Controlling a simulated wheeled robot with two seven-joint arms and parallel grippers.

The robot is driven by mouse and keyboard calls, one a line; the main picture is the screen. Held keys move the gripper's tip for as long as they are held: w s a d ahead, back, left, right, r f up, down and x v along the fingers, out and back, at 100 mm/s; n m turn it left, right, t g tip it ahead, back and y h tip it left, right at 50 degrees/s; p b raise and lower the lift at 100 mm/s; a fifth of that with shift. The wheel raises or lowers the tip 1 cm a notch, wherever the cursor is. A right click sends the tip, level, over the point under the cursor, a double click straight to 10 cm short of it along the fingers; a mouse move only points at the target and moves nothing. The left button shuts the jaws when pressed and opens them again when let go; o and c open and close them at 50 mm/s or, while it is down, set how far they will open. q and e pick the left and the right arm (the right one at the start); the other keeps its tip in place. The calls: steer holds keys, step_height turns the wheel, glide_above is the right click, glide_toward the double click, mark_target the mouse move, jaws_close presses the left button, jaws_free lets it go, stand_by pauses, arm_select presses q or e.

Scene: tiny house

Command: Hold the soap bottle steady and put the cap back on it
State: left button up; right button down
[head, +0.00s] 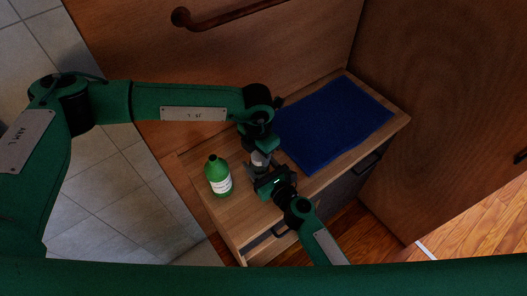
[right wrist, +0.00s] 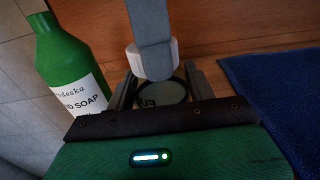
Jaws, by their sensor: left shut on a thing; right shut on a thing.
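The green soap bottle (head: 221,187) with a white label stands upright on the wooden cabinet top, left of both grippers and touched by neither. It also shows at the left of the right wrist view (right wrist: 66,72); its neck looks bare and green. My left gripper (head: 261,151) is shut on a white faceted cap (right wrist: 153,60), seen behind a grey finger in the right wrist view. My right gripper (right wrist: 158,90) is shut on a small round grey-green container (right wrist: 170,94) with dark lettering. The cap is close above this container; I cannot tell if they touch.
A dark blue mat (head: 330,122) covers the cabinet top's right part. The wooden cabinet top (head: 196,163) is bare around the bottle, with its left edge close by. A tall wooden panel (head: 225,60) with a handle (head: 215,20) rises behind.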

arm_select(q)
steer(key=m, duration=1.4)
steer(key=shift+m, duration=0.4)
steer(key=m, duration=0.4)
steer(key=shift+m, duration=0.4)
steer(key=o, duration=1.1)
steer(key=shift+r, duration=2.25)
steer(key=shift+c, duration=0.5)
